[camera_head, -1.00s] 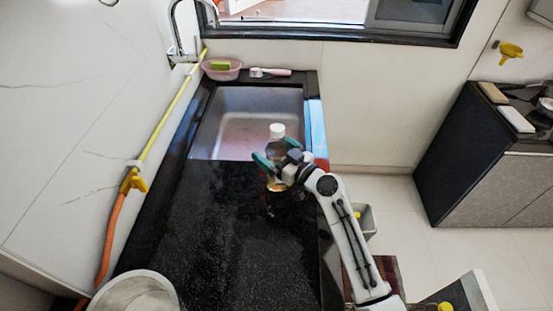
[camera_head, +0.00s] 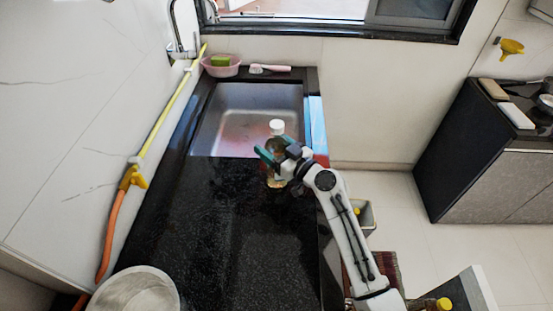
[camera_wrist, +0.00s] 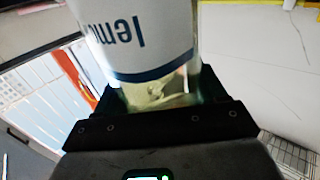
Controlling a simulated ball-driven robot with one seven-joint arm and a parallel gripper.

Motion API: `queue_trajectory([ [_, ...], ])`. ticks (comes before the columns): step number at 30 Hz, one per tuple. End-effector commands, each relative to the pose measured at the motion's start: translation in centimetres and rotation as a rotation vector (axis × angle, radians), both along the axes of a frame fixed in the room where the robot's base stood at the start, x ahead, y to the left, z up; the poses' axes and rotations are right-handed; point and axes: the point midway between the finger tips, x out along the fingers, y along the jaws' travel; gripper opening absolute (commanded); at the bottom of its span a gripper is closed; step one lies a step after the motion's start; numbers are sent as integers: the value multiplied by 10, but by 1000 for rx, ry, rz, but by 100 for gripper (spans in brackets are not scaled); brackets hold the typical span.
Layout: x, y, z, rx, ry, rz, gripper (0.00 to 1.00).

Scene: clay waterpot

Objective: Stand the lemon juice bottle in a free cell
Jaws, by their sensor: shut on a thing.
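The lemon juice bottle (camera_head: 277,127) has a white cap and a clear, yellowish body. It stands upright in my gripper (camera_head: 275,155), over the black counter by the sink's near edge. Whether its base touches the counter is unclear. In the wrist view the bottle's white label (camera_wrist: 140,35), with blue letters reading "lemo" upside down, fills the top middle. My gripper (camera_wrist: 155,88) is shut on the bottle below the label. No cells can be made out clearly. A grey bin (camera_head: 368,222) stands low, right of the counter, partly behind my arm, with something yellow in it.
The sink (camera_head: 250,115) lies beyond the bottle. A pink basin (camera_head: 221,70) and a brush (camera_head: 270,69) lie behind it. A metal bowl (camera_head: 135,292) sits at the near left. The black counter (camera_head: 235,245) between is clear. A yellow-capped bottle (camera_head: 443,304) shows at the bottom right.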

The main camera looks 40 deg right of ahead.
Motion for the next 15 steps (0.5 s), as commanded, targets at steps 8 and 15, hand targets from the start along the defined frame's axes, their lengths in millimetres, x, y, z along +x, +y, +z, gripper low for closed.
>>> queue_trajectory([
  [8, 0, 1, 0, 1, -1, 2, 15],
  [15, 0, 1, 7, -1, -1, 3, 15],
])
